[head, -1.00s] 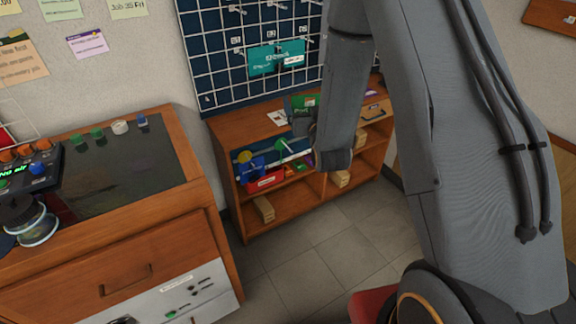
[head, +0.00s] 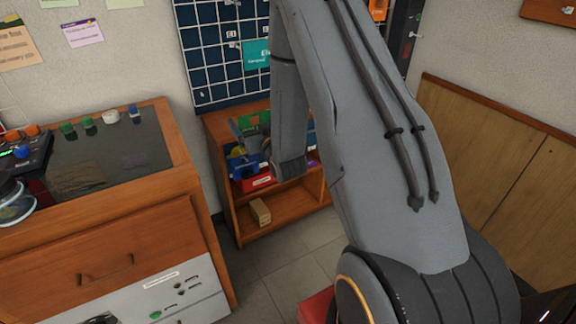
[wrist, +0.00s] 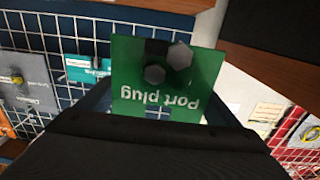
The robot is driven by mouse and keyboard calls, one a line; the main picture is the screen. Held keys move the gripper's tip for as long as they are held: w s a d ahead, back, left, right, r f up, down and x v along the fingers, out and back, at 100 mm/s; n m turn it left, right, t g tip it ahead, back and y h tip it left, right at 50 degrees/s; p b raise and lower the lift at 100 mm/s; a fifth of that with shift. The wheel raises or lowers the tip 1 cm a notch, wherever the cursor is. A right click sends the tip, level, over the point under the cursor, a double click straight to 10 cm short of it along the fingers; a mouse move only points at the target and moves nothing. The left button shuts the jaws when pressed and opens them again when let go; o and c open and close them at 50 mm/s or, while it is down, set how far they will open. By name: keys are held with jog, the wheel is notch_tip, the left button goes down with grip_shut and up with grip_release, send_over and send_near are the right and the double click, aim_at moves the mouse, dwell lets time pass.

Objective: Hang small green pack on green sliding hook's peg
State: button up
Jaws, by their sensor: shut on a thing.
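The small green pack (wrist: 132,98) shows in the wrist view as a flat green card with upside-down "Port plug" lettering and two grey hexagonal plugs. My gripper (wrist: 157,112) is shut on it, and the pack stands out beyond the fingers. A blue hook piece (head: 246,165) and a yellow disc (head: 238,151) show just below the gripper. I cannot make out the green sliding hook or its peg now; my gripper and arm cover that area.
The wooden shelf (head: 230,124) holds a red bin (head: 257,182) and a wooden block (head: 260,211). A wire grid (head: 205,75) with a teal card (head: 256,55) is on the wall behind. A wooden bench (head: 180,225) stands at left. Floor between is clear.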

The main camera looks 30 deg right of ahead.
jog(key=w+d+f+b, duration=0.1)
jog(key=d+f+b, duration=0.65)
jog(key=f, duration=0.25)
jog(key=w+d+f+b, duration=0.1)
jog(key=d+f+b, duration=0.65)
jog(key=f, duration=0.35)
jog(key=w+b, duration=0.5)
jog(key=w, duration=0.4)
jog(key=shift+w+d+f, duration=0.15)
jog(key=shift+d+f, duration=0.05)
jog(key=shift+f, duration=0.25)
jog(key=o, duration=1)
